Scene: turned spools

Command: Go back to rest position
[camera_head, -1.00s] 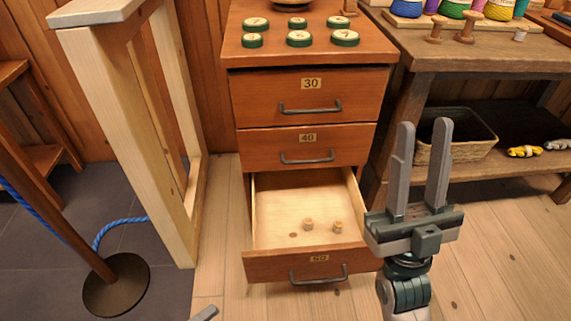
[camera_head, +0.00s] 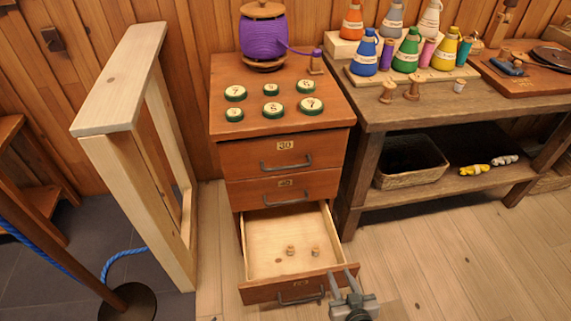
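My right gripper (camera_head: 343,278) is low in the head view, at the right front corner of the open bottom drawer (camera_head: 290,228). Its two grey fingers point up and stand apart, with nothing between them. I cannot tell whether it touches the drawer front. My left gripper does not show. Two small wooden spools, one on the left (camera_head: 290,250) and one on the right (camera_head: 315,251), stand in the drawer. The two drawers above it are shut.
Several green-rimmed numbered discs and a purple thread spool (camera_head: 263,38) stand on the cabinet top (camera_head: 285,122). A workbench (camera_head: 400,112) with thread cones is at right, a basket (camera_head: 411,165) beneath. A pale wooden frame (camera_head: 118,95) and a rope post (camera_head: 125,303) stand left. Floor at lower right is clear.

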